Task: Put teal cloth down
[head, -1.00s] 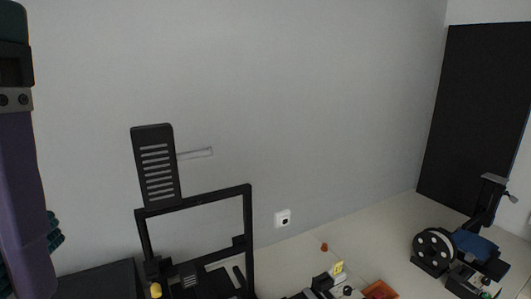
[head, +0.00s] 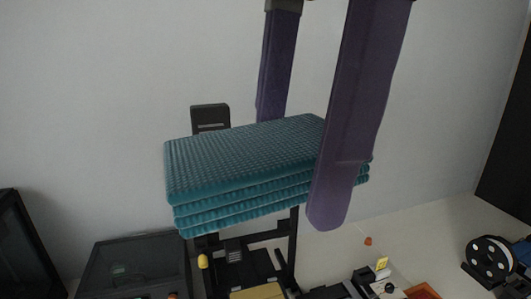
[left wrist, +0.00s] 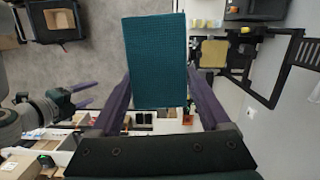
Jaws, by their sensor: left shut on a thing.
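The teal cloth (head: 245,160) is a thick folded stack with a waffle texture, held in the air in the middle of the head view. My left gripper (head: 300,168) comes down from above with its two purple fingers on opposite sides of the cloth, shut on it. In the left wrist view the cloth (left wrist: 155,60) lies between the fingers as a teal rectangle. My right gripper (left wrist: 88,94) shows at the left of the left wrist view, its purple fingers apart with nothing between them. What lies directly beneath the cloth is partly hidden.
A black open-frame machine (head: 285,240) stands behind and below the cloth. A dark box-like machine (head: 135,265) is at lower left. A white spool (head: 488,260) is at right, with an orange-red tray (head: 422,291) nearer. Some pale surface is clear between frame and spool.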

